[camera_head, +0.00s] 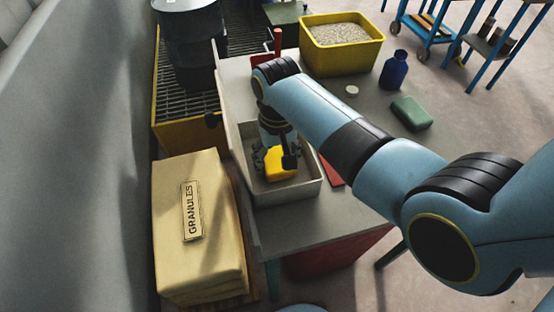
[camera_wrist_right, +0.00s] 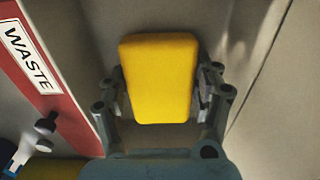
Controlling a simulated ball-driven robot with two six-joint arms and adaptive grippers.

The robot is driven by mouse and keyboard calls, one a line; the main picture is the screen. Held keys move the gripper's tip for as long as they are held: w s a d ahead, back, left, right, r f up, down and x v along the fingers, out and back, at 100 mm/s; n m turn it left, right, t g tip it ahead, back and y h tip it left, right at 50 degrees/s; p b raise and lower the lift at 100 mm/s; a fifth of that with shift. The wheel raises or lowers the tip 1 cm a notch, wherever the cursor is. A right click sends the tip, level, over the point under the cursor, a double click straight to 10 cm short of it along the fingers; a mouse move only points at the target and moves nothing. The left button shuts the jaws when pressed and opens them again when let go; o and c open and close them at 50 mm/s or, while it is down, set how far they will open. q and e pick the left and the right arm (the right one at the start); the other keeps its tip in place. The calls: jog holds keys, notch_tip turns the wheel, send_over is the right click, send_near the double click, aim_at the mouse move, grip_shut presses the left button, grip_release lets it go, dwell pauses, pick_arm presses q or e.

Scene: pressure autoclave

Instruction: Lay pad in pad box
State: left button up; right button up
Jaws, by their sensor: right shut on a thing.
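My right gripper (camera_head: 275,155) is shut on a yellow pad (camera_head: 281,164). In the right wrist view the yellow pad (camera_wrist_right: 160,78) sits between the two fingers (camera_wrist_right: 160,95), one at each long side. The grey open box (camera_head: 290,196) stands on the table. The gripper and pad are within its outline in the head view, pointing down. I cannot tell whether the pad touches the box floor. A green pad (camera_head: 412,113) lies on the table to the right. My left gripper is not in view.
A red strip marked WASTE (camera_wrist_right: 30,58) lies beside the grey box. A yellow bin of granules (camera_head: 340,45), a blue bottle (camera_head: 394,70) and a white cap (camera_head: 352,91) stand on the table (camera_head: 335,219). A GRANULES sack (camera_head: 200,265) stands left of it.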

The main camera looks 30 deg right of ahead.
aim_at(278, 159)
jog(key=shift+f, duration=0.45)
jog(key=shift+f, duration=0.1)
jog(key=o, duration=1)
jog(key=shift+o, duration=0.2)
notch_tip(278, 159, up, 12)
jog(key=p, duration=0.1)
jog(key=shift+s, duration=0.1)
